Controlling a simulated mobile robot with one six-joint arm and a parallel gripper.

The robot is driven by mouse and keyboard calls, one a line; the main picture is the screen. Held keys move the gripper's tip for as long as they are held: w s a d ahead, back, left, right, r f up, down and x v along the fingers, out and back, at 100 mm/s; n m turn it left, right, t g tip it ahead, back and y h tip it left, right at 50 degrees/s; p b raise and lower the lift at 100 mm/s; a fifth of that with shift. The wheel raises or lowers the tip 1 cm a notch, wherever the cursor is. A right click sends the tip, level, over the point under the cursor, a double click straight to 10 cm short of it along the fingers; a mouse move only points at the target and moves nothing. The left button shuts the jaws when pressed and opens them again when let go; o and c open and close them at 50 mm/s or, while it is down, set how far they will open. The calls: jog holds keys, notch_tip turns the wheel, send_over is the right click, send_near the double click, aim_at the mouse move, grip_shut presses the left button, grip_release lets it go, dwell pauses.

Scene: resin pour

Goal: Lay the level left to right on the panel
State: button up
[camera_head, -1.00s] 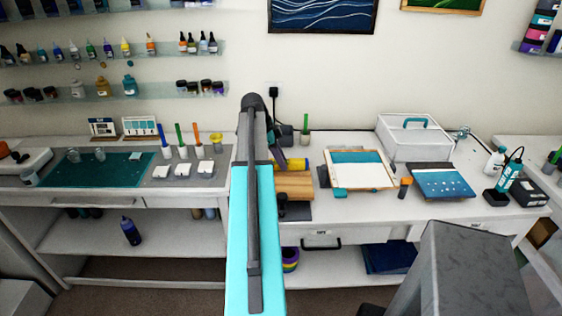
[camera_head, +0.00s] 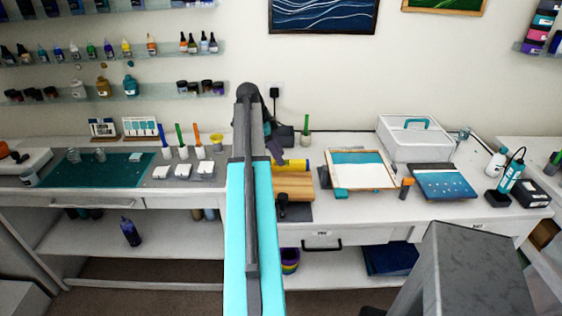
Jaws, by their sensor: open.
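A yellow bar (camera_head: 298,165), which looks like the level, lies at the back edge of a striped wooden board (camera_head: 296,187) on the bench. A framed panel (camera_head: 360,183), teal at the back and white in front, lies to its right; nothing yellow is on it. My gripper (camera_head: 277,154) is at the far end of my arm, beside the yellow bar's left end. It is open, but its fingers are small and mostly hidden by my arm. I cannot tell whether it touches the bar.
An orange-topped cup (camera_head: 406,188) and a dark blue painted panel (camera_head: 443,192) are right of the framed panel. A white box (camera_head: 415,145) stands behind. A dark tool (camera_head: 283,202) lies in front of the wooden board. Small cups with coloured handles (camera_head: 182,150) stand left of my arm.

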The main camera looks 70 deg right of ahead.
jog(key=b+v, duration=0.1)
jog(key=v, duration=0.7)
jog(key=shift+r+b, duration=0.25)
jog(key=shift+b, duration=0.15)
jog(key=shift+w, duration=0.1)
jog(key=shift+r, duration=0.1)
